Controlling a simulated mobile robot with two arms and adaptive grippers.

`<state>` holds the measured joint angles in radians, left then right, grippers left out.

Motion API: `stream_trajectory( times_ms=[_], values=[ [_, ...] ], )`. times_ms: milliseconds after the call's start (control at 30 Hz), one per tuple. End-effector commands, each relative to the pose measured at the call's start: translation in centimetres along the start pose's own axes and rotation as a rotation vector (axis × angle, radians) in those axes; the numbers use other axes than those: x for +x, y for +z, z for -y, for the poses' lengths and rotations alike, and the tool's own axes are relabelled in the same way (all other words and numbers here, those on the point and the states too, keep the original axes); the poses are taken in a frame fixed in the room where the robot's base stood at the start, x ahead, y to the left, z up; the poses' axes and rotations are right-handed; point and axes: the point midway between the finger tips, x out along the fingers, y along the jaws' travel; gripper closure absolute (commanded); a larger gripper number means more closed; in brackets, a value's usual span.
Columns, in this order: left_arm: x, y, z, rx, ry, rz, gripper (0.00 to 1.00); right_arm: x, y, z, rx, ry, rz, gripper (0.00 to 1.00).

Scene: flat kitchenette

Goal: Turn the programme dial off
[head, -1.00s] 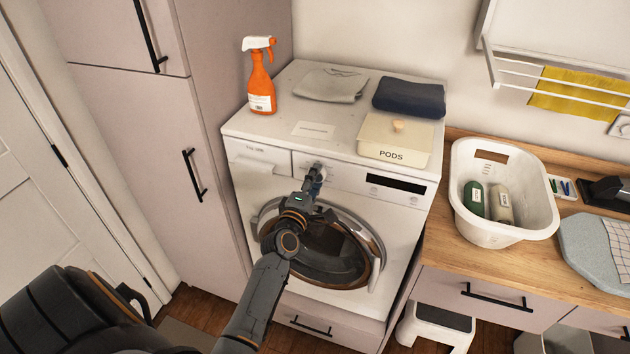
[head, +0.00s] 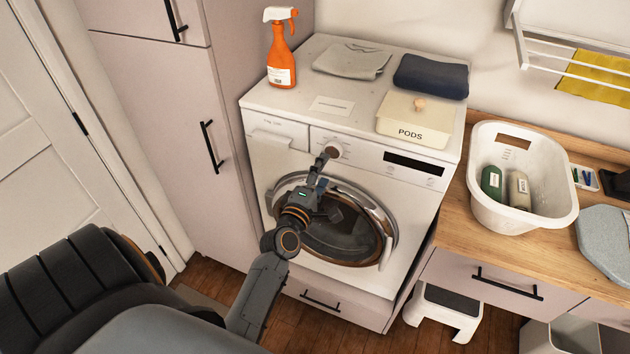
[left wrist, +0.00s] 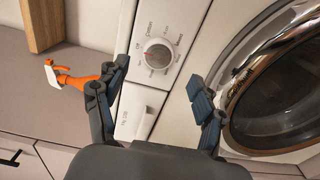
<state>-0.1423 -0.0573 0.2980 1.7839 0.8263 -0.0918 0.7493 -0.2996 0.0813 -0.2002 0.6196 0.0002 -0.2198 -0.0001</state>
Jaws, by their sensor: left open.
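My right gripper is not in view.
The round glass door (head: 345,235) is shut below the panel. On top are an orange spray bottle (head: 281,65), folded cloths (head: 430,77) and a PODS box (head: 415,120). A tall cabinet (head: 190,110) stands left, a white basket (head: 480,205) right.

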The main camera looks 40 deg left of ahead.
Motion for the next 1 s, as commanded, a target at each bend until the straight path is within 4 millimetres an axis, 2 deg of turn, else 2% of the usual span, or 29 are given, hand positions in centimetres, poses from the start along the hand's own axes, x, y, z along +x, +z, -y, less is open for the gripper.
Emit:
stream_trajectory(
  times_ms=[33,100,300,933,1000],
  values=[
    [-1.3,0.0,0.2,0.001,-0.003,0.000,0.31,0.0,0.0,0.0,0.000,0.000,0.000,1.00],
    [-2.6,0.0,0.1,-0.001,-0.002,0.000,0.31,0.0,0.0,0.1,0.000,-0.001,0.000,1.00],
    [-4.9,0.0,0.1,-0.001,-0.001,0.001,0.31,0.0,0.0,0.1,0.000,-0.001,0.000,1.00],
    [-5.4,0.0,0.0,-0.001,0.000,0.000,0.31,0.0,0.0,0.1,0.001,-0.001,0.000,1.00],
    [-5.4,0.1,0.6,0.007,-0.008,0.004,0.31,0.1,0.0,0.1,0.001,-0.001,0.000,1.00]
  ],
)
